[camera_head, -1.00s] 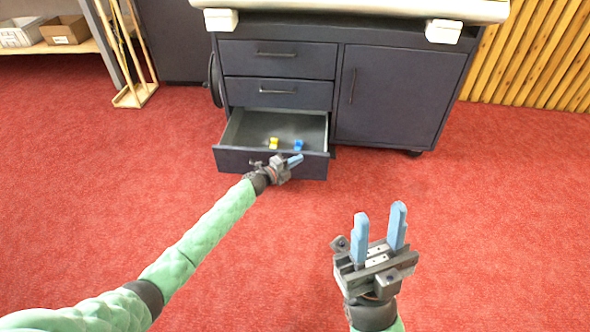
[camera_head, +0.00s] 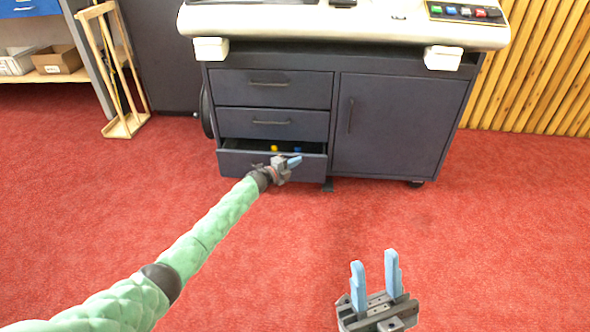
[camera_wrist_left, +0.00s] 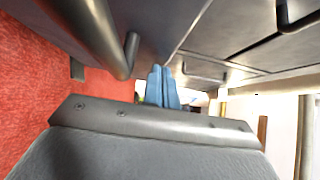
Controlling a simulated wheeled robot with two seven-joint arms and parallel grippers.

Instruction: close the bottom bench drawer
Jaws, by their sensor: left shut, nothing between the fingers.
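The bottom bench drawer (camera_head: 235,164) is partly open, pulled a little way out of the dark cabinet. A yellow item (camera_head: 274,149) and a blue item (camera_head: 297,150) show inside it. My left gripper (camera_head: 294,161) is shut and empty at the drawer's front, toward its right half; I cannot tell if it touches. In the left wrist view its blue fingers (camera_wrist_left: 163,88) are together, close to a dark panel with a bar handle (camera_wrist_left: 95,35). My right gripper (camera_head: 376,278) is open and empty above the carpet, well in front of the cabinet.
Two upper drawers (camera_head: 290,90) and the cabinet door (camera_head: 400,125) are closed. A pale machine with coloured buttons (camera_head: 465,12) stands on top. A wooden rack (camera_head: 125,125) and a shelf with boxes (camera_head: 58,60) are at the left. The red carpet in front is clear.

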